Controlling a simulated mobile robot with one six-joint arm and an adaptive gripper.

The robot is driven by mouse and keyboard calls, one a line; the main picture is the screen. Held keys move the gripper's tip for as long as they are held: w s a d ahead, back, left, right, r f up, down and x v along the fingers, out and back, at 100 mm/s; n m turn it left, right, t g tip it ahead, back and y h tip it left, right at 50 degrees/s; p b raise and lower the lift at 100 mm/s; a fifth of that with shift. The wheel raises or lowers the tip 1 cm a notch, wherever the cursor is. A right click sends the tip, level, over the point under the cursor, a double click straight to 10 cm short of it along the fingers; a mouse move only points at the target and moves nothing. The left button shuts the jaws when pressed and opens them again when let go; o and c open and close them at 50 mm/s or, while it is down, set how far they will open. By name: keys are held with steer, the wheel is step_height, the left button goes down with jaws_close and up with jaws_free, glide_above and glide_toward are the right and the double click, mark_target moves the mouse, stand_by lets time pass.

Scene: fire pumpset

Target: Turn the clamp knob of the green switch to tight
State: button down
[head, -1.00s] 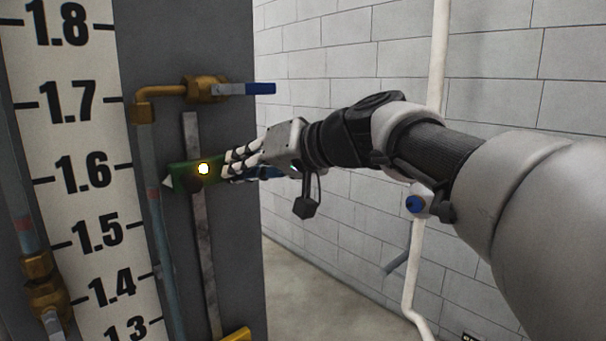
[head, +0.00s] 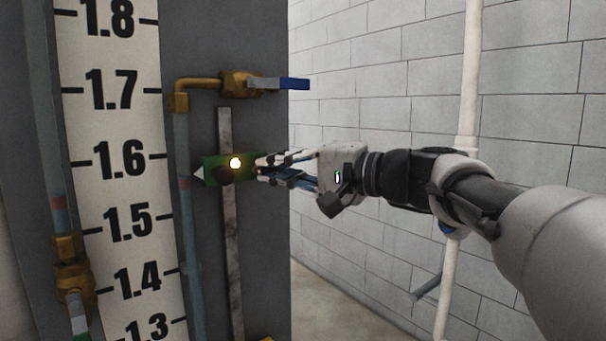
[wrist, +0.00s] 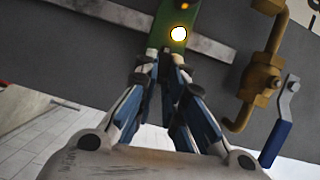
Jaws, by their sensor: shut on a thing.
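The green switch (head: 214,172) sits on a vertical grey rail (head: 230,240) in the head view, with its white pointer toward the scale just below the 1.6 mark. A lit yellow-white lamp (head: 235,163) is on its face. My gripper (head: 262,170) reaches in from the right, and its fingers are closed at the switch's right end. In the wrist view the green switch (wrist: 178,12) is at the top, and my gripper (wrist: 160,58) is shut at its near end. The clamp knob is not clearly seen; the fingers cover what they hold.
A brass valve with a blue lever (head: 292,84) juts out above the switch; it also shows in the wrist view (wrist: 276,140). A vertical pipe (head: 190,240) runs left of the rail. A white wall pipe (head: 468,80) stands behind my arm.

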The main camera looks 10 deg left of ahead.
steer(key=shift+m, duration=0.5)
steer(key=shift+b, duration=0.3)
steer(key=c, duration=1.7)
jaws_free()
steer(key=v, duration=1.2)
steer(key=shift+f, duration=0.3)
